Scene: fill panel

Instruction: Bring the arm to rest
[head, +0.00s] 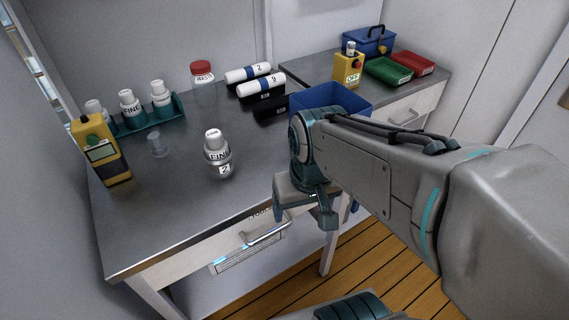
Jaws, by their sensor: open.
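My gripper (305,208) is at the end of my arm, which reaches in from the right. It hangs by the front right edge of the grey metal table (185,215), to the right of a white bottle (218,152) labelled "FINE" and "2". The gripper is apart from the bottle, and nothing shows held in it. Its jaws are open, though its far side is partly hidden by the arm. The bottle stands upright on the table.
A yellow device (103,150) and a teal rack (148,123) of white bottles stand at the left. A red-capped jar (203,82) and black-cradled rolls (262,86) are at the back. A blue bin (335,98) stands behind my arm. A drawer handle (267,232) projects in front.

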